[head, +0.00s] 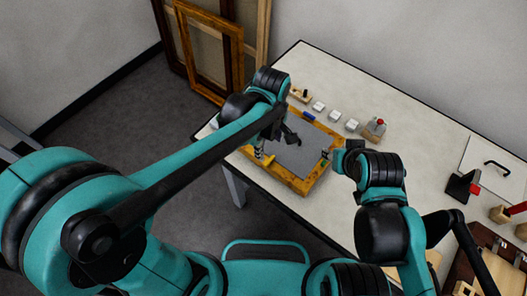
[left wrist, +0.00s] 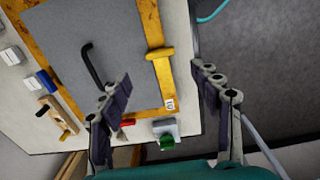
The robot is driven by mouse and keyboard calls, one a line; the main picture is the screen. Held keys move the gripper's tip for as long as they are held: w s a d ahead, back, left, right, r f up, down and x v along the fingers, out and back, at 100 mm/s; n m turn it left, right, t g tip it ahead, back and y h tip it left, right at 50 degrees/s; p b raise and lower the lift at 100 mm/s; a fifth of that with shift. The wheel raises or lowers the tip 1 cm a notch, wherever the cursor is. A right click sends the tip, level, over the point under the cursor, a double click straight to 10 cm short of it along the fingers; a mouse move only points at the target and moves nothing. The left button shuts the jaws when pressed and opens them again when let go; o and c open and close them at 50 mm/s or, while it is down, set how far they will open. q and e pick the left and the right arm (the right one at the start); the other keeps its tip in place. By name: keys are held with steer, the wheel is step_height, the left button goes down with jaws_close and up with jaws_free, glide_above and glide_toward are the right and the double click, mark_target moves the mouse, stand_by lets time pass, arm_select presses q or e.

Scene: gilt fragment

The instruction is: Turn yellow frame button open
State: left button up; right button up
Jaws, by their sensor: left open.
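The wooden frame (head: 309,186) lies on the table around a grey backing panel (head: 298,160). In the left wrist view the yellow button (left wrist: 160,53) is a short bar lying across the frame's border, its left end at the panel's edge. My left gripper (left wrist: 160,73) is open, its two fingers apart on either side of the button in that view; I see no contact. In the head view the left arm hides part of the frame. My right gripper (head: 338,157) is near the frame's right side, its fingers too small to read.
A black handle (left wrist: 92,67) stands on the panel. A blue button (left wrist: 48,80), a red button (left wrist: 127,122) and a green knob (left wrist: 167,142) are around the frame. Bare floor lies beyond the table edge.

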mark_target(269, 160)
arm_select(q)
step_height(269, 160, down, 8)
steer(key=b, duration=0.2)
steer(key=shift+d+b, duration=0.1)
steer(key=shift+b, duration=0.2)
steer(key=shift+s, duration=0.1)
steer(key=c, duration=1.2)
